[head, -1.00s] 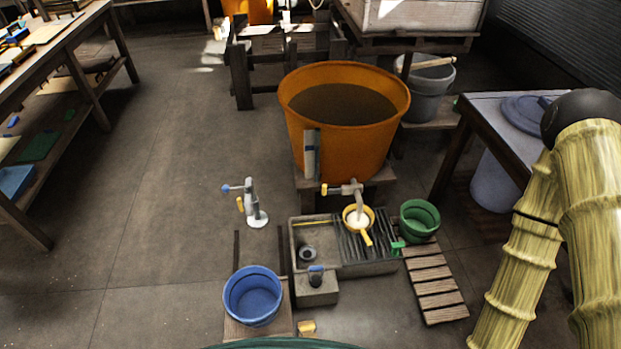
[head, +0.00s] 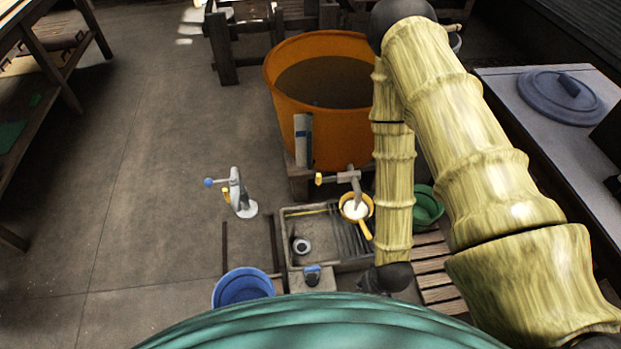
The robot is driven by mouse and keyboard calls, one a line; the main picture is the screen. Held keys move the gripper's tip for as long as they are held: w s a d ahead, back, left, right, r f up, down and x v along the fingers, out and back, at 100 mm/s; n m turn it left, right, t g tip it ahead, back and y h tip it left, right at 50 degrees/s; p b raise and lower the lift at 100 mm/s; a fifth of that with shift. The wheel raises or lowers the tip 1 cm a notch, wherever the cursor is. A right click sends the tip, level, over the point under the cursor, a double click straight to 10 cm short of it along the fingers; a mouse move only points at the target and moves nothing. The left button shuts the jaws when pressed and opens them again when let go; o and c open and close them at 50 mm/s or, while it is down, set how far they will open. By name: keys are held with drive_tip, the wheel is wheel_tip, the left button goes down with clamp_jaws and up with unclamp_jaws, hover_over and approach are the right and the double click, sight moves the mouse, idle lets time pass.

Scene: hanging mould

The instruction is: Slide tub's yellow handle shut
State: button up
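The orange tub (head: 325,115) stands on a low wooden support, with dark contents inside. Its grey tap (head: 350,177) sticks out low at the front, and the yellow handle (head: 319,179) points out to the left. A yellow ladle (head: 355,207) with pale contents is under the spout; I cannot tell whether liquid is running. My arm hangs down to the right of the tap and ends in a dark joint. My gripper's fingers cannot be made out; they are hidden beyond that joint.
A grey basin with slats (head: 302,262) lies below the tap. A green bucket (head: 427,205) is partly behind my arm. A blue bucket (head: 243,288) is at lower left. A grey stand with blue knob (head: 237,192) stands left. Floor further left is clear.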

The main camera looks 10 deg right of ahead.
drive_tip(key=w+f+t+b, duration=0.3)
drive_tip(key=w+f+b, duration=0.5)
drive_tip(key=w, duration=0.4)
drive_tip(key=n+t+y+b, duration=0.25)
drive_tip(key=t+b, duration=1.05)
drive_tip(key=b, duration=1.3)
approach(320, 178)
drive_tip(key=shift+m, duration=0.25)
drive_tip(key=w+b, duration=0.1)
drive_tip(key=w, duration=0.2)
drive_tip(key=w+a+b, duration=0.1)
drive_tip(key=w, duration=0.3)
drive_tip(key=w+b, duration=0.2)
drive_tip(key=w, duration=0.2)
drive_tip(key=shift+a+r, duration=0.1)
drive_tip(key=shift+a, duration=0.3)
drive_tip(key=shift+c, duration=0.3)
clamp_jaws()
